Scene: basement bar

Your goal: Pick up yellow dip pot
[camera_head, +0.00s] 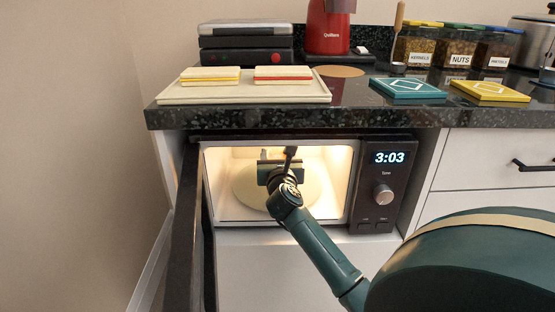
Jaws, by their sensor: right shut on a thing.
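My right gripper (280,168) is inside the open, lit microwave (228,210), above the middle of its round turntable (246,198). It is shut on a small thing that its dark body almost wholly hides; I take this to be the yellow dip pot. Only a little pale, yellowish surface shows just behind the fingers, so I cannot tell the pot's shape or whether it is lifted off the turntable. My right arm comes in through the open front from the lower right. My left gripper is not in view.
The microwave door (187,235) stands open at the left. The control panel (385,188) reads 3:03. The dark countertop (370,117) overhangs above, with a pale tray (180,97), teal and yellow tiles, a red appliance (327,35) and labelled jars. White drawers (490,150) are right.

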